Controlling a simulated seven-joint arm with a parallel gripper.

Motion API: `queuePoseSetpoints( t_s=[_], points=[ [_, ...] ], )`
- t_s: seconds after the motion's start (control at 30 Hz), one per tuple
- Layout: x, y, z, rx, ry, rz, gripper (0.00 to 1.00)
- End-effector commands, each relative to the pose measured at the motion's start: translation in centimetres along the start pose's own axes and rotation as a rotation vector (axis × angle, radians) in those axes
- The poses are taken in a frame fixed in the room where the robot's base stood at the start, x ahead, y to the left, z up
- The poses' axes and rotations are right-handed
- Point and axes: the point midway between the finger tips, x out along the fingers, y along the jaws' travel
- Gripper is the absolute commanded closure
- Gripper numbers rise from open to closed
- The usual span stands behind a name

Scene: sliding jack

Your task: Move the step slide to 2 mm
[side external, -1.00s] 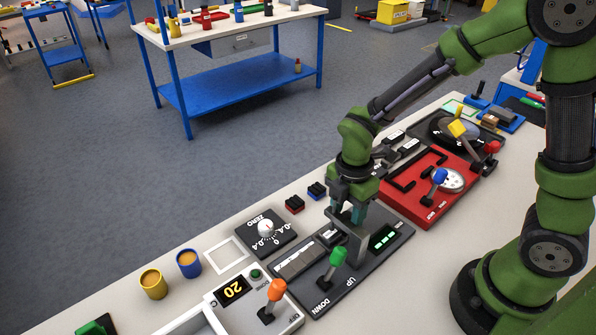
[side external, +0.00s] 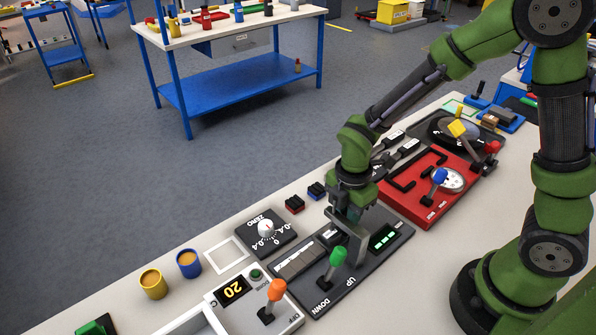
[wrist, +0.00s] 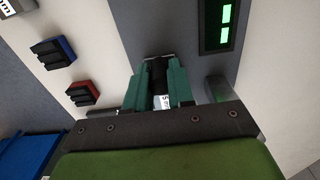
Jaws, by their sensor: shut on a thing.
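The dark jack panel (side external: 378,262) lies on the bench, with a scale strip, a green-handled lever (side external: 336,258) by the words UP and DOWN, and a lit green display (side external: 383,239). The display also shows in the wrist view (wrist: 222,22), but I cannot read a value. My gripper (side external: 350,222) points down over the panel, beside a grey upright bracket. In the wrist view my gripper (wrist: 161,92) has its two green fingers on either side of a dark piece with a white label, the step slide (wrist: 160,76). It is shut on this piece. The fingers hide much of the slide in the side view.
A round ZERO dial (side external: 267,230) lies left of the panel. Red (side external: 294,204) and blue (side external: 317,190) small blocks sit behind it. A red panel (side external: 436,188) stands to the right. An orange-handled box (side external: 275,291) is at the front left.

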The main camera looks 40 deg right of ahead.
Motion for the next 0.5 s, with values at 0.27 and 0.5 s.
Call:
queuePoseSetpoints(
  t_s=[0.27, 0.5],
  points=[
    [-0.1, 0.1, 2.9, 0.010, 0.000, 0.001, 1.00],
    [-0.1, 0.1, 9.1, 0.010, 0.000, 0.001, 1.00]
  ],
)
